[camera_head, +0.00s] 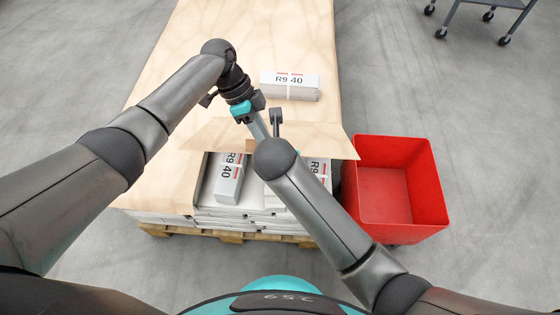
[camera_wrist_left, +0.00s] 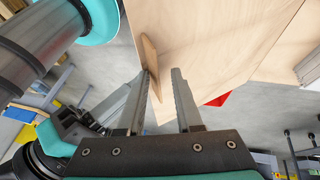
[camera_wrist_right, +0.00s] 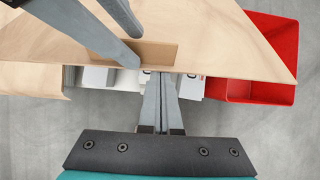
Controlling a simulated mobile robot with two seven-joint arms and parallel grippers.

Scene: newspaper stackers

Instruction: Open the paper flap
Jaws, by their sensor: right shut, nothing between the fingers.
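The paper flap (camera_head: 215,132) is a pale brown sheet standing raised across the near end of the wrapped stack, with bundles showing below it. A small brown tab (camera_wrist_right: 160,52) sticks out from the flap and also shows in the left wrist view (camera_wrist_left: 150,58). My left gripper (camera_wrist_left: 162,72) is open, its fingers at the tab; one finger lies close beside it, and I cannot tell whether they touch. My right gripper (camera_wrist_right: 160,76) is shut and empty, its tips close to the flap's lower edge. In the head view my right arm hides it.
Newspaper bundles (camera_head: 229,180) lie in the opening on a wooden pallet (camera_head: 200,235). One bundle (camera_head: 290,84) lies on top of the brown wrapping (camera_head: 180,95). A red bin (camera_head: 436,180) stands right of the stack. A cart (camera_head: 490,5) stands far right.

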